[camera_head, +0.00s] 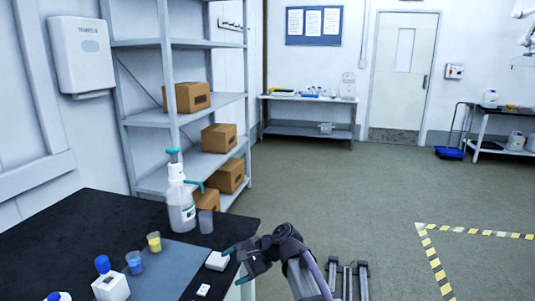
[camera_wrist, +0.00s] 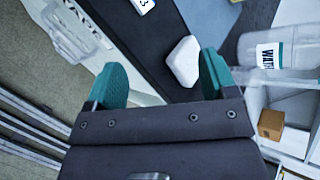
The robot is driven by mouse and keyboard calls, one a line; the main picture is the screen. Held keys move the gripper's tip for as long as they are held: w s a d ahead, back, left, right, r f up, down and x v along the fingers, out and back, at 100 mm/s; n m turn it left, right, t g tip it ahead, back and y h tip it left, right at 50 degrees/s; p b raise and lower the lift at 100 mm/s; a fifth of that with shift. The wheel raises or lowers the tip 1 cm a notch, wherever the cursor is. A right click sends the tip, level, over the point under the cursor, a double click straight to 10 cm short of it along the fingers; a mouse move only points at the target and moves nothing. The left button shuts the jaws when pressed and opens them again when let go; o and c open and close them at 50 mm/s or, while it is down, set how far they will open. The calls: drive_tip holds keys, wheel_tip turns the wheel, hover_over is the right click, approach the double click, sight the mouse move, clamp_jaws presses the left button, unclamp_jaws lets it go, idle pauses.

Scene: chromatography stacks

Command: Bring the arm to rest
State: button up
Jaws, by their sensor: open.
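My gripper (camera_head: 235,265) hangs at the right edge of the black bench (camera_head: 85,213) in the head view. In the wrist view my gripper (camera_wrist: 163,85) shows two teal fingertips spread wide apart, with nothing held between them.
A shelf rack (camera_head: 180,43) with cardboard boxes stands behind. The floor (camera_head: 340,195) to the right is open.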

drive_tip(key=s+d+f+n+h+b, duration=0.4)
drive_tip(key=s+d+f+h, duration=0.3)
drive_tip(key=d, duration=0.5)
drive_tip(key=s+d+f+n+h+b, duration=0.35)
drive_tip(key=s+d+f, duration=0.55)
drive_tip(key=d, duration=0.4)
wheel_tip(320, 180, up, 28)
drive_tip(key=p, duration=2.7)
drive_tip(key=shift+d+f+m, duration=0.25)
drive_tip(key=shift+d+m, duration=0.2)
